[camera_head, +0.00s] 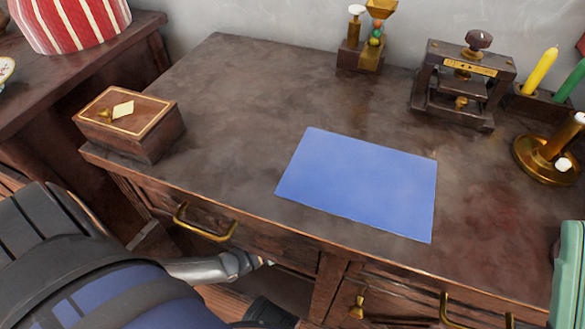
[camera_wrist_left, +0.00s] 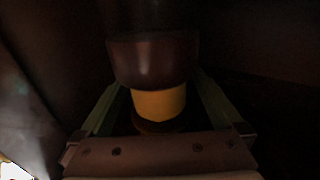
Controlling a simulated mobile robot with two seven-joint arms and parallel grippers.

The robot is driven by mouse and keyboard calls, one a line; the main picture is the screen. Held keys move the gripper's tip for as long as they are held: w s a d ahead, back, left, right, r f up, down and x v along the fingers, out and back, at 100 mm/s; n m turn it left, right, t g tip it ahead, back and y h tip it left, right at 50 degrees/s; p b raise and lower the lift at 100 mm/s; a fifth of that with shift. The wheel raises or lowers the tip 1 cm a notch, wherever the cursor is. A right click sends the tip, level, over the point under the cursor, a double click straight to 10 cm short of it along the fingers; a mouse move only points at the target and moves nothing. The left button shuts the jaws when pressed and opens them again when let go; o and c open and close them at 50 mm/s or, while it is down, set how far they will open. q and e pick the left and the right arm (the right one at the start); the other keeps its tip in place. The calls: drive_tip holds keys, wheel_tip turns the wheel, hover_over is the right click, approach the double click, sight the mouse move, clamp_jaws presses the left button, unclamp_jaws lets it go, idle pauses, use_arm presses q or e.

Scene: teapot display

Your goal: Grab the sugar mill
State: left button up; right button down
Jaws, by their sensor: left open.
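In the left wrist view, a round dark-brown and yellow thing (camera_wrist_left: 158,103), perhaps the sugar mill, is between the green fingers of my left gripper (camera_wrist_left: 160,88). The fingers are apart on either side of it; I cannot tell if they touch it. The view is dark. In the head view my left arm comes in at the lower left, and its gripper is hidden below the desk top. A teal part at the right edge looks like my right gripper (camera_head: 568,270), cut off by the frame, its fingertips not clear.
The desk (camera_head: 235,85) bears a blue sheet (camera_head: 365,180), a wooden box (camera_head: 128,120), a small stand with brass funnel (camera_head: 364,50), a dark press (camera_head: 462,85), candles (camera_head: 540,72) and a brass candle holder (camera_head: 545,155). Drawers with brass handles (camera_head: 205,225) face me.

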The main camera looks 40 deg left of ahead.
use_arm(q)
clamp_jaws()
idle(0.8)
